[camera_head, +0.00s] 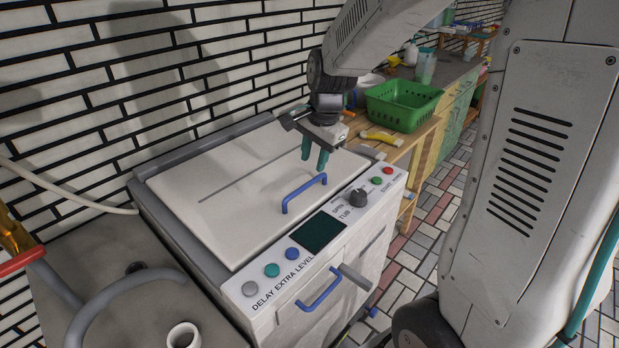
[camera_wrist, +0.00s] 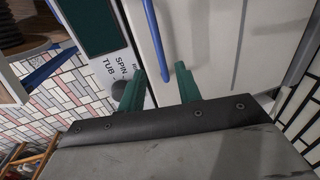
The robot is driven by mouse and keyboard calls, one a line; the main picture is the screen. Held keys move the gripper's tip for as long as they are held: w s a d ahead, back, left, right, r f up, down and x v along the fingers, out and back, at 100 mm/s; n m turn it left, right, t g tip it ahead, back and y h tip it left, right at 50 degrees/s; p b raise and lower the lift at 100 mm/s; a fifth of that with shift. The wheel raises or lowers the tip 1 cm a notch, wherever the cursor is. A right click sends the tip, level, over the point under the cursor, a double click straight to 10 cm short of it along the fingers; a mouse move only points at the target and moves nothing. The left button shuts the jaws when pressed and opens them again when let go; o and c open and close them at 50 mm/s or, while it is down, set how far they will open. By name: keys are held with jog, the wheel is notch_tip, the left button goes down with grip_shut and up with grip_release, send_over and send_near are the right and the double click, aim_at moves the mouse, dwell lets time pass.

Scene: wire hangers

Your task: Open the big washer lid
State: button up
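The big washer (camera_head: 300,275) stands against the brick wall, with its pale top lid (camera_head: 225,195) lying closed. A blue bar handle (camera_head: 303,192) is on the lid's front edge. My gripper (camera_head: 314,163) is above the lid by the handle's right end, with its two green fingers pointing down.
The control panel (camera_head: 250,290) has a dark screen, knob and buttons. A second blue handle (camera_head: 318,290) is on the washer's front. A green basket (camera_head: 400,105) and yellow brush (camera_head: 381,137) sit on the bench behind. A grey machine with a curved tube (camera_head: 115,290) stands at left.

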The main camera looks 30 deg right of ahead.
aim_at(309, 183)
jog(key=f, duration=0.2)
jog(key=w+f, duration=0.1)
jog(key=f, duration=0.4)
jog(key=shift+w+a, duration=0.15)
jog(key=shift+a, duration=0.1)
grip_shut()
